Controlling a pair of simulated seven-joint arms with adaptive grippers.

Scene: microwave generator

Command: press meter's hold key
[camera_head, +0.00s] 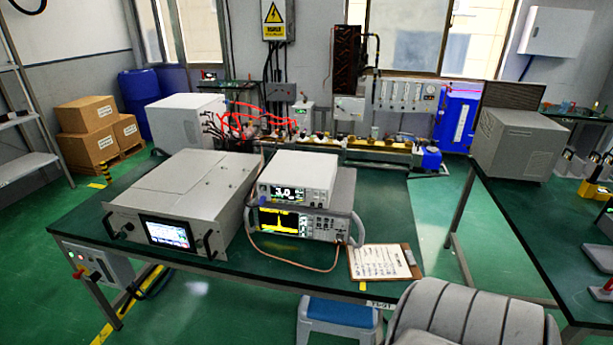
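A white meter (298,178) with a small dark screen showing "3.0" sits on top of another instrument on the green table. Small keys and connectors are on its front face, right of the screen; they are too small to tell which is the hold key. Below it, the spectrum instrument (300,224) shows a yellow trace on its screen. An orange-brown cable loops from the instruments' left side across the table front. Neither of my grippers is in view.
A large grey generator box (185,205) with handles and a lit screen stands left of the meter. A clipboard (383,262) lies to the right. A chair back (470,318) and a blue stool (340,313) are in front of the table.

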